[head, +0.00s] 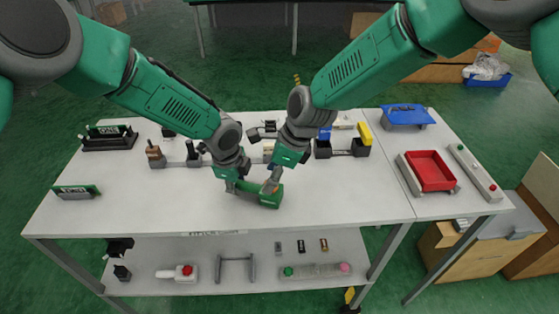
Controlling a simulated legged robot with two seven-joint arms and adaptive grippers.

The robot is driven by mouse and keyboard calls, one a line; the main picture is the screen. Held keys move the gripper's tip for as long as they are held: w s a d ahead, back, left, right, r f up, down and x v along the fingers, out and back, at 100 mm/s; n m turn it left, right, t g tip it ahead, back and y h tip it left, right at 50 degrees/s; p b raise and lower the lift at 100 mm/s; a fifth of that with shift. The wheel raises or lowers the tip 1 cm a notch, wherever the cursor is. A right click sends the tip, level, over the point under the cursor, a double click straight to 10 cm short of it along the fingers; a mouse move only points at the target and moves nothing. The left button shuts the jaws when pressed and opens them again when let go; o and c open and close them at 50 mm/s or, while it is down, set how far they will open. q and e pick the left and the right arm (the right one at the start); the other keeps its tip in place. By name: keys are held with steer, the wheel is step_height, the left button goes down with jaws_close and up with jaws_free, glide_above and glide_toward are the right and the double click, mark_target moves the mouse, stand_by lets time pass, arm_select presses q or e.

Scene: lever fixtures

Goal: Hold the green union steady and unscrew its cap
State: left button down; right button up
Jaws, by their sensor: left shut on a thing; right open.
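The green union (270,197) lies on the white table, near the front middle. Its right end shows; its left part is partly covered by my grippers. My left gripper (232,187) is shut on the union's left part. My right gripper (269,187) is open, close above the union and pointing down at it. Its fingers overlap the union in the picture, so I cannot tell whether they touch it. The cap cannot be told apart from the body at this size.
Lever fixtures stand behind, at left (182,160) and at right with a yellow handle (364,134). A red tray (431,170) and a blue bin (407,115) stand on the right table. The lower shelf (215,277) holds several parts. The table's front right is clear.

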steer(key=shift+x, duration=1.1)
jaws_close()
steer(key=shift+w, duration=0.1)
steer(key=n+g, duration=0.2)
steer(key=n, duration=0.3)
steer(key=shift+d, duration=0.1)
steer(key=n, duration=0.2)
steer(key=n+g, duration=0.1)
steer(key=n, duration=0.1)
steer(key=n+g+h, duration=0.1)
steer(key=n, duration=0.1)
steer(key=shift+s+d, duration=0.1)
steer(key=shift+s, duration=0.2)
steer(key=n+h, duration=0.1)
steer(key=n, duration=0.2)
steer(key=n+g+h, duration=0.1)
steer(key=n, duration=0.2)
steer(key=shift+d, duration=0.15)
steer(key=n+h, duration=0.1)
steer(key=n, duration=0.2)
steer(key=n+h, duration=0.1)
steer(key=n, duration=0.2)
steer(key=shift+d, duration=0.2)
